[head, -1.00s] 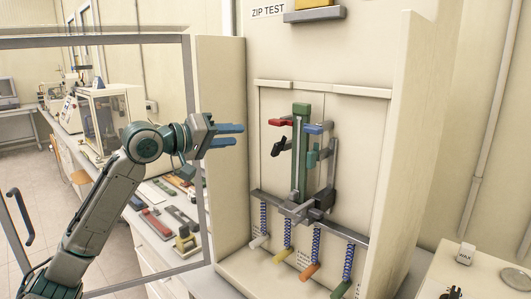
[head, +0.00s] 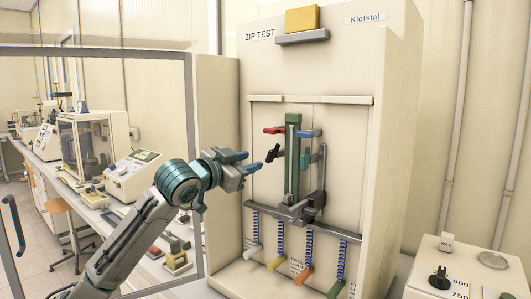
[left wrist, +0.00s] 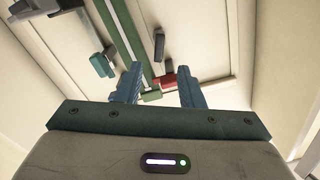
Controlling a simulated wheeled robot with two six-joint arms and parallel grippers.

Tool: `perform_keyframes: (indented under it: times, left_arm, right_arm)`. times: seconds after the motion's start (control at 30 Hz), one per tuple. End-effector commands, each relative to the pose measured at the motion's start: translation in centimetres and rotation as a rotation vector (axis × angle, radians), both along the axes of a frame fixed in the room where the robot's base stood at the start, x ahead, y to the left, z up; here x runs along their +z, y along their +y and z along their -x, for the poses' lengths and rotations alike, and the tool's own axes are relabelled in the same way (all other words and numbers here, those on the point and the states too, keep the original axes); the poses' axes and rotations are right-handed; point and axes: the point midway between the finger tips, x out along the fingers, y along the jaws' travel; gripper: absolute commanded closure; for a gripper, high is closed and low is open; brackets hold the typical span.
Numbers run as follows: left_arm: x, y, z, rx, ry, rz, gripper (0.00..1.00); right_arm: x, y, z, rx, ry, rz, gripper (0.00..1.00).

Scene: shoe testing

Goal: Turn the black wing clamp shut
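The black wing clamp (head: 272,154) sits on the left side of the upright green column (head: 292,165), below the red wing clamp (head: 274,131). It stands tilted, its wing angled down to the left. My left gripper (head: 250,162) is open and empty, its fingertips just left of the black clamp with a small gap seeming to remain. In the left wrist view the black clamp (left wrist: 159,45) lies beyond the two spread blue fingers, and the red clamp (left wrist: 167,80) shows between them in the picture. My right gripper is in neither view.
A grey crossbar (head: 335,232) with springs and coloured handles is below. The cabinet's left side wall (head: 219,150) stands close behind my left wrist.

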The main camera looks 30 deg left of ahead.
Motion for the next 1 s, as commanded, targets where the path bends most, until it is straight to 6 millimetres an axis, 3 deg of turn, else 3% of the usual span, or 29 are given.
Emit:
perform_keyframes:
  times: [0.1, 0.23, 0.6, 0.97, 1.0]
  left_arm:
    - [0.3, -0.2, -1.5, -0.003, 0.002, 0.006, 0.65]
    - [0.3, -0.3, -3.2, -0.003, 0.002, 0.006, 0.65]
    - [0.0, -0.6, -6.7, -0.001, 0.002, 0.003, 0.65]
    - [-0.1, -0.6, -7.0, -0.001, 0.002, 0.0, 0.65]
    - [-0.1, -0.6, -7.0, -0.001, 0.002, 0.0, 0.73]
  right_arm:
    - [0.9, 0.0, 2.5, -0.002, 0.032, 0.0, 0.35]
    - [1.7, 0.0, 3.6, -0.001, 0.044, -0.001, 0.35]
    - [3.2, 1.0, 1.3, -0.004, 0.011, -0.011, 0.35]
    - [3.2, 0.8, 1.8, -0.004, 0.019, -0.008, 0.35]
    - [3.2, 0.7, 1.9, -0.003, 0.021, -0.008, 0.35]
